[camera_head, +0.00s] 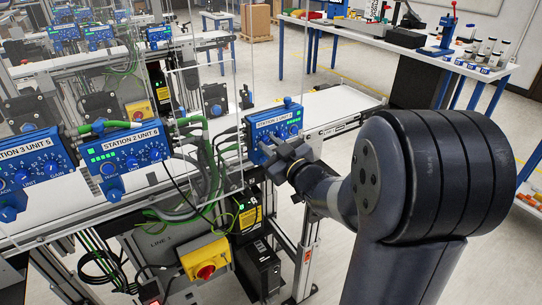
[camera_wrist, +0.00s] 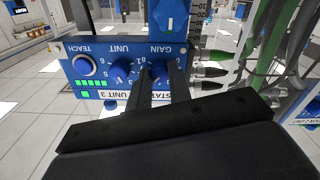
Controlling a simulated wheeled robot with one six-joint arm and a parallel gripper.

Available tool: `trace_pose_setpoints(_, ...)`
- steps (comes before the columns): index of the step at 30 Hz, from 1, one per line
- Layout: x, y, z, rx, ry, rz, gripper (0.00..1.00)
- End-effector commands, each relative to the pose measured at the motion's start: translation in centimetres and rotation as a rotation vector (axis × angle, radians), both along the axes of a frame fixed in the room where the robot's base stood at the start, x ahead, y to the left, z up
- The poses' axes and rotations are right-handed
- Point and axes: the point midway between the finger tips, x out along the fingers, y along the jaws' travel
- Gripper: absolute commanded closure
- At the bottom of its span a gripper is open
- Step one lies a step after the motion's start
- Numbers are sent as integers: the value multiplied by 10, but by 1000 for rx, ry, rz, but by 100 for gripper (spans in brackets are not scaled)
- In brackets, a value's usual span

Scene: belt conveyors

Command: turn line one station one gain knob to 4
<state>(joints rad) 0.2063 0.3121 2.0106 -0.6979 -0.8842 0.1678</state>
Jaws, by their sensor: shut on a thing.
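The blue station 1 unit (camera_head: 274,122) stands on the near conveyor line, right of the station 2 unit. In the wrist view its panel (camera_wrist: 72,49) appears with the TEACH, UNIT and GAIN labels upside down. The blue gain knob (camera_wrist: 157,71) sits under the GAIN label, between my fingers. My gripper (camera_head: 274,154) is at the front of the station 1 unit, shut on the gain knob. In the head view my gripper hides the knob. The knob's pointer and the dial number it points to cannot be made out.
The blue unit knob (camera_wrist: 121,70) is close beside my fingers. Grey and green cables hang at the right in the wrist view. The station 2 unit (camera_head: 131,152) and station 3 unit (camera_head: 33,168) stand to the left. A yellow box with a red button (camera_head: 206,260) is below.

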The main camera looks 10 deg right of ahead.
Motion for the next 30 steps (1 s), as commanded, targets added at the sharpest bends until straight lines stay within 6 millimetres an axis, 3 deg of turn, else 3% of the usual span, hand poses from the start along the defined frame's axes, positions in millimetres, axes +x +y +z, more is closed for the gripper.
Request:
trace_pose_setpoints(18, 0, 0, -3, -515, -170, -1, 100)
trace_pose_setpoints(30, 0, 0, 0, -671, -219, 1, 100)
